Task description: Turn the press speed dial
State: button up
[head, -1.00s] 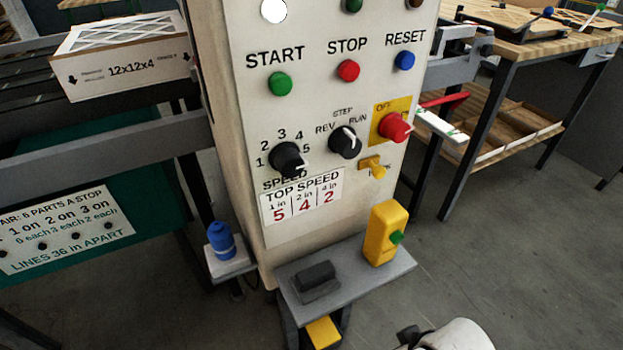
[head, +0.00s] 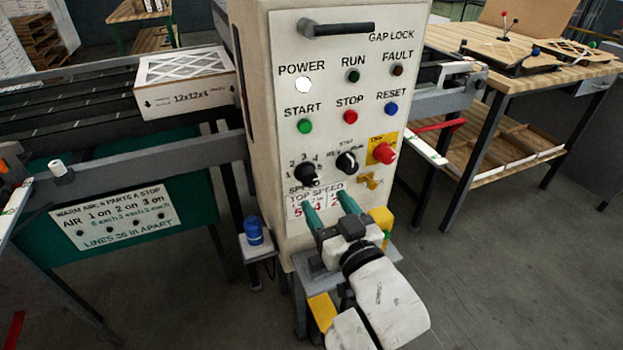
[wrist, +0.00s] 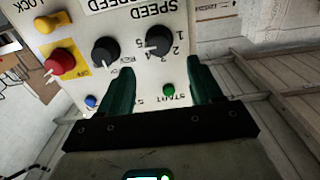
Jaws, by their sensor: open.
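The black speed dial (head: 306,174) is on the cream control panel, with numbers around its top. Its white mark points to the right, toward the 5 side. It also shows upside down in the wrist view (wrist: 158,40), just beyond the gap between the fingers. My gripper (head: 327,203) is open and empty, with green fingers. In the head view it sits below and slightly right of the dial, in front of the top speed card (head: 297,207), partly covering it. The fingers look apart from the dial.
A second black selector knob (head: 347,162) and a red switch (head: 384,153) on yellow sit right of the dial. Green start (head: 305,126), red stop (head: 350,117) and blue reset (head: 391,108) buttons are above.

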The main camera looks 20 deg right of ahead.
aim_at(310, 179)
jog(key=w, duration=0.8)
jog(key=shift+w, duration=0.15)
jog(key=shift+c, duration=0.2)
jog(key=c, duration=1)
